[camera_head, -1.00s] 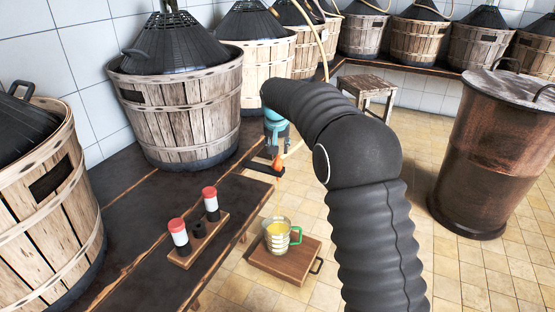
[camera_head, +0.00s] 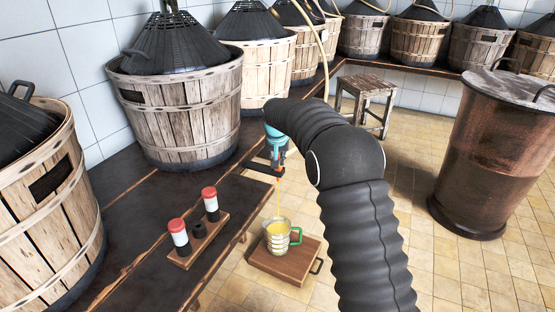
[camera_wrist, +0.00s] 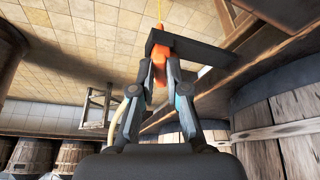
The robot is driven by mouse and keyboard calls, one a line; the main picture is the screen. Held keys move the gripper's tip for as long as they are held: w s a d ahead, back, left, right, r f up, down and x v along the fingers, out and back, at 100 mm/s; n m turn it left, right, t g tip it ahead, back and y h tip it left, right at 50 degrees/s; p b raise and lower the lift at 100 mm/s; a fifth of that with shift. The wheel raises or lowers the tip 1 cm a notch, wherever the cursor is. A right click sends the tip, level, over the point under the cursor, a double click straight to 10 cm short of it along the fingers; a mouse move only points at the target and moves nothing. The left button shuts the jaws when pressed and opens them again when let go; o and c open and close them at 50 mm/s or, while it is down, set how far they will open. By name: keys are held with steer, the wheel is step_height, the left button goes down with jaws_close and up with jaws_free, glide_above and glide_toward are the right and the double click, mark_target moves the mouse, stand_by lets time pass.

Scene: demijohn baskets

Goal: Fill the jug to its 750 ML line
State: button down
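The clear jug (camera_head: 269,243) with a green handle stands upright on a wooden board. It holds yellow liquid, and a thin yellow stream falls into it from an orange clip (camera_head: 280,180) at the hose end. The jug's line marks are too small to read. My gripper (camera_wrist: 161,72) has its two fingers on either side of the orange clip (camera_wrist: 159,50), apparently squeezing it, beside a dark bracket (camera_wrist: 200,52). The stream also shows at the top of the wrist view. In the head view my arm hides part of the hose.
The wooden board (camera_head: 262,263) has a dark handle. A dark bench (camera_head: 130,215) at left carries large basketed demijohns (camera_head: 180,110) and a small rack (camera_head: 184,258) with two red-capped pieces. A stool (camera_head: 367,88) and a rusty drum (camera_head: 490,150) stand on the tiled floor, which is clear between them.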

steer(key=shift+w+a+m+h+p, duration=0.1)
steer(key=shift+a+m+h+p, duration=0.35)
steer(key=shift+m, duration=0.75)
steer(key=shift+w+a+m+h+p, duration=0.1)
steer(key=shift+a+m+h+p, duration=0.3)
steer(key=shift+m, duration=0.8)
steer(key=c, duration=1.2)
jaws_free()
steer(key=shift+o, duration=0.2)
